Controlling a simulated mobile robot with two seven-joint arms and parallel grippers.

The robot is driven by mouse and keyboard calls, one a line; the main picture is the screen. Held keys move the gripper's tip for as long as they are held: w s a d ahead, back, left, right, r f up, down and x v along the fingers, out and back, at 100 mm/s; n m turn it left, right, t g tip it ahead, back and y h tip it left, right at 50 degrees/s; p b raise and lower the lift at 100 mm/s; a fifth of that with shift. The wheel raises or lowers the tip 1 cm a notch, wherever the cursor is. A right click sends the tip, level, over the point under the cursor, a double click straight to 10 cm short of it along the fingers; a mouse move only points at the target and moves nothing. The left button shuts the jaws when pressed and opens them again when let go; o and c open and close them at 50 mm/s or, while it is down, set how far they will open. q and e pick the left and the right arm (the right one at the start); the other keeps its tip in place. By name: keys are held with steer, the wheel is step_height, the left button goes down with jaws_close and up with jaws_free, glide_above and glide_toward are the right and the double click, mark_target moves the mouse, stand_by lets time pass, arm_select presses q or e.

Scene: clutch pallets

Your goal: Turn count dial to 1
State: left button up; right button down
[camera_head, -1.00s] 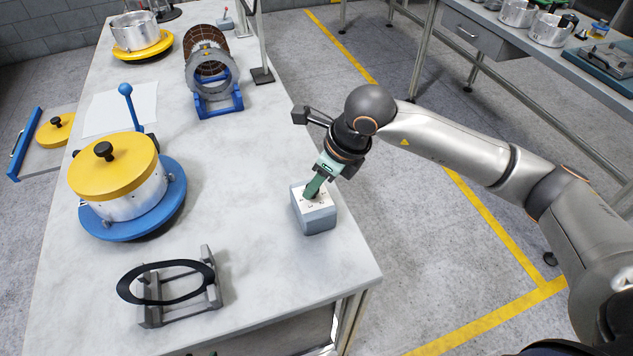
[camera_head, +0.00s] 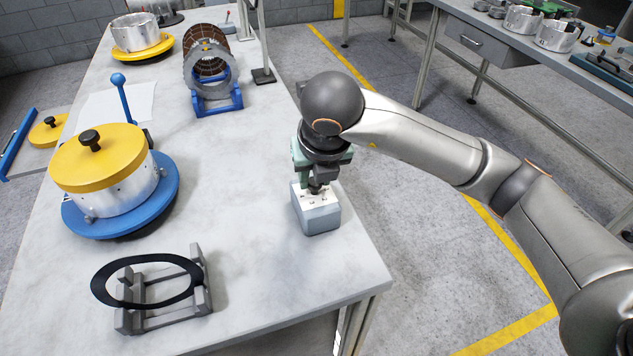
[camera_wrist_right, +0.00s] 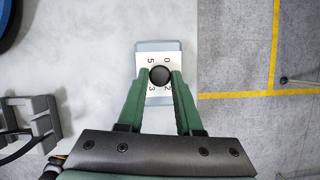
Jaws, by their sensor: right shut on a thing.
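The count dial is a small grey box (camera_head: 318,220) with a white top plate, standing near the right edge of the bench. In the right wrist view its plate (camera_wrist_right: 150,92) shows the digits 0, 5, 3 and 2 around a round black knob (camera_wrist_right: 159,75). My right gripper (camera_head: 316,187) points down onto the box from above. Its green fingers (camera_wrist_right: 159,79) are shut on the knob, one on each side. They cover part of the plate, and I cannot make out a 1 or which digit the knob points to. My left gripper is not in view.
A yellow-lidded pot (camera_head: 110,185) stands on a blue round base at left. A black ring (camera_head: 150,262) rests on a grey stand at the front. A blue cradle (camera_head: 218,103) holds a ringed cylinder farther back. The bench between them is clear.

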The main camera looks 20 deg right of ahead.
steer(key=shift+m, duration=0.5)
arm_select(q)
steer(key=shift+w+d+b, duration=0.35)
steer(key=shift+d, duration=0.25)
arm_select(e)
steer(key=shift+m+h, duration=0.3)
steer(key=c, duration=0.6)
jaws_free()
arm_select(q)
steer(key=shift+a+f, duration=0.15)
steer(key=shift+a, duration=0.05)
arm_select(e)
steer(key=shift+r, duration=0.1)
arm_select(q)
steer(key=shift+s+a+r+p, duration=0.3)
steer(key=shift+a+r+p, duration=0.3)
steer(key=shift+p, duration=0.4)
arm_select(e)
steer(key=shift+v, duration=6.2)
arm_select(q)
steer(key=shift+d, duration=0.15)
arm_select(e)
steer(key=shift+w, duration=0.1)
